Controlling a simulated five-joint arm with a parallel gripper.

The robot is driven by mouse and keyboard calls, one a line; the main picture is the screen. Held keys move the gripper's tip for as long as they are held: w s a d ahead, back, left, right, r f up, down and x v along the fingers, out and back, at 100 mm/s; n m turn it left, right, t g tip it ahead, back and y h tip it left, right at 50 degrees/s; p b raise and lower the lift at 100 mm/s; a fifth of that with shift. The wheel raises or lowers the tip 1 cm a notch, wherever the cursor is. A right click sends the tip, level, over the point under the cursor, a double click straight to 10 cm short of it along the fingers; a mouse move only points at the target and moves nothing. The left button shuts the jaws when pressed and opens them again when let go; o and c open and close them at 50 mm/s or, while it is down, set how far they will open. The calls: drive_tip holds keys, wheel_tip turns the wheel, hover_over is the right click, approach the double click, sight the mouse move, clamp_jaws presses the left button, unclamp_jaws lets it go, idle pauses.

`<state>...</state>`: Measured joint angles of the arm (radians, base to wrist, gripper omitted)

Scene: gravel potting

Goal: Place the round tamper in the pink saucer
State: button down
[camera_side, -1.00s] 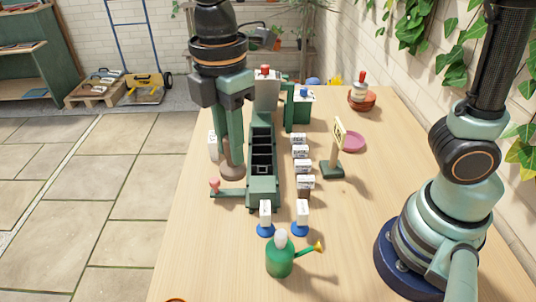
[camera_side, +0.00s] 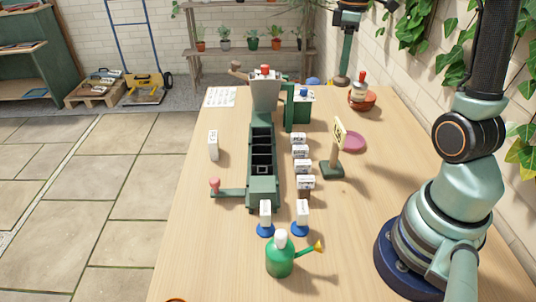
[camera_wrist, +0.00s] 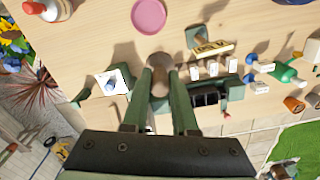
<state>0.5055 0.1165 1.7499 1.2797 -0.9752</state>
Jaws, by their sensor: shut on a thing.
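My gripper (camera_side: 343,68) is raised over the far right part of the table, with its fingers pointing down. In the wrist view my gripper (camera_wrist: 160,78) is shut on the round tamper (camera_wrist: 158,64), a brownish piece between the fingertips. The pink saucer (camera_side: 353,142) lies flat and empty on the table, behind the sign stand. It also shows at the top of the wrist view (camera_wrist: 149,14), apart from the tamper.
A sign on a stand (camera_side: 333,168) partly covers the saucer's left side in the side view. The green machine (camera_side: 262,190), a row of white labels (camera_side: 301,152) and a watering can (camera_side: 280,260) are nearer.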

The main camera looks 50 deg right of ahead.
drive_tip(key=s+d+m, duration=0.2)
drive_tip(key=s+d, duration=0.1)
drive_tip(key=d, duration=0.2)
hover_over(349, 142)
wheel_tip(349, 142, down, 20)
idle(0.4)
drive_tip(key=c, duration=0.7)
unclamp_jaws()
drive_tip(key=shift+f, duration=0.1)
